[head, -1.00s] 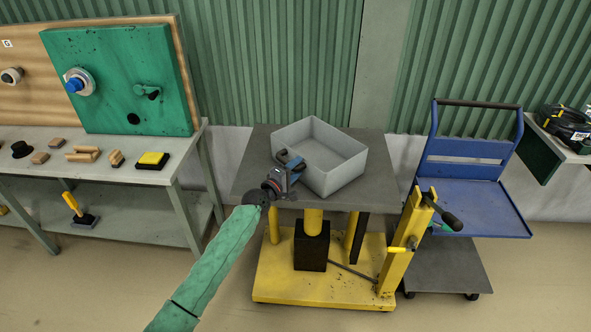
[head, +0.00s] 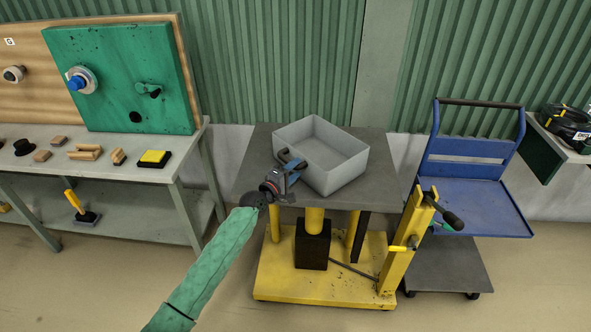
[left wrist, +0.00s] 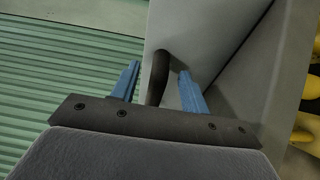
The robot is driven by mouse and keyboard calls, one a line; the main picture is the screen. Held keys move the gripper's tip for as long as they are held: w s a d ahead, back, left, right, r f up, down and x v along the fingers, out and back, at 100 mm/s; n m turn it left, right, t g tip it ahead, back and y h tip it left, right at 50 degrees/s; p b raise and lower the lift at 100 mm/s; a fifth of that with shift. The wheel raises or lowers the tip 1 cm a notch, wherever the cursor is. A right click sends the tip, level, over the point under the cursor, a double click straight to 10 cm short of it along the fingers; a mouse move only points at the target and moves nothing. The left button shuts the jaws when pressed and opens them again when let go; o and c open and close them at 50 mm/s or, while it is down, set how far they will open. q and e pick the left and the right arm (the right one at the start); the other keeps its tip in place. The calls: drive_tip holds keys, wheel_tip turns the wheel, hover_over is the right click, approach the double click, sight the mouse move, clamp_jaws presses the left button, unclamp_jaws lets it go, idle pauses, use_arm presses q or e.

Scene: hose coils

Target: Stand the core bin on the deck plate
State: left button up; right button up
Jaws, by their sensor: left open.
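The core bin (head: 347,165) is a light grey open box, empty inside. It stands upright on the dark grey plate (head: 258,150) that tops a yellow lift table; I take this as the deck plate. My left gripper (head: 291,163) is at the bin's near left wall. In the left wrist view its two blue fingers (left wrist: 160,88) are open, one on each side of a dark curved handle (left wrist: 157,75) on the bin wall (left wrist: 205,35). Whether the fingers touch the handle I cannot tell. My right gripper is not in view.
The yellow lift table (head: 320,277) has an upright post at its right. A blue cart (head: 475,195) stands right of it. A workbench (head: 110,170) with a green panel (head: 118,80) and small blocks is at left. The plate is bare left of the bin.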

use_arm(q)
drive_tip(key=v, duration=0.6)
drive_tip(key=shift+p, duration=0.35)
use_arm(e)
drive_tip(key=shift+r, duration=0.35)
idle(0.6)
use_arm(q)
drive_tip(key=shift+s+a, duration=0.1)
drive_tip(key=shift+s, duration=0.05)
idle(0.4)
drive_tip(key=b+v, duration=0.2)
drive_tip(key=v, duration=0.6)
drive_tip(key=shift+b, duration=0.35)
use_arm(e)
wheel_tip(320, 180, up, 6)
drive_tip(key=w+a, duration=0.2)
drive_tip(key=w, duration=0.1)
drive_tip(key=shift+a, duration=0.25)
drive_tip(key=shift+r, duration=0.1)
